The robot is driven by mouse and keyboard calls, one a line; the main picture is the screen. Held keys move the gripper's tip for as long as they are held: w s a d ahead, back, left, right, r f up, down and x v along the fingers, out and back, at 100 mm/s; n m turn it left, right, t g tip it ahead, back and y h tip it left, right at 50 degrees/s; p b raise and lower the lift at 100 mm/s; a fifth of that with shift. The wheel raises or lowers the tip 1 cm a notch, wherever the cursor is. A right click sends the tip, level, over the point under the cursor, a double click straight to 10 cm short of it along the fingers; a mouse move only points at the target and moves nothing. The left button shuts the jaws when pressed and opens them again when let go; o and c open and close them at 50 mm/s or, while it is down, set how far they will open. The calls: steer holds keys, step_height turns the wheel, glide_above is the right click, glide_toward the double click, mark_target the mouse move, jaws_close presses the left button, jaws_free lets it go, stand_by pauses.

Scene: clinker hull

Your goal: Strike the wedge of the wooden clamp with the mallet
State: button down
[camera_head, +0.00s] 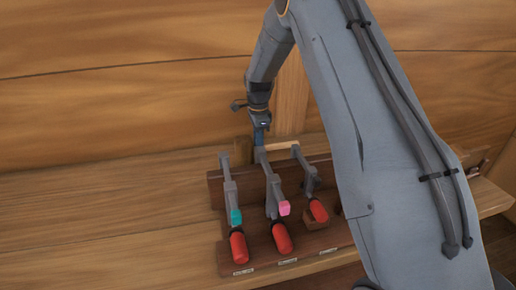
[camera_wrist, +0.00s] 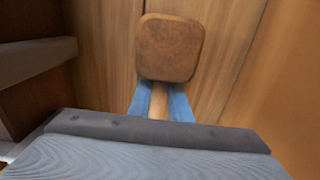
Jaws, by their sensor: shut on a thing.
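My gripper (camera_head: 261,143) is shut on the pale handle (camera_head: 284,145) of the mallet, behind the clamp rack. The brown block-shaped mallet head (camera_head: 242,150) is just left of the gripper. In the wrist view the mallet head (camera_wrist: 170,47) appears as a rounded square beyond the blue fingers of my gripper (camera_wrist: 160,103), with the handle between them. I cannot make out a wooden clamp or its wedge in either view; my arm hides part of the right side.
A dark wooden rack (camera_head: 215,190) holds several metal clamps with red grips, standing close to the gripper. A vertical rib (camera_head: 292,95) stands against the planked wall. The bench (camera_head: 100,215) is clear at left.

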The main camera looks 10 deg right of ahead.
steer(key=shift+r, duration=0.3)
steer(key=shift+r+p, duration=1.8)
steer(key=shift+r, duration=2.15)
steer(key=c, duration=2.2)
jaws_free()
jaws_close()
steer(key=shift+r, duration=0.1)
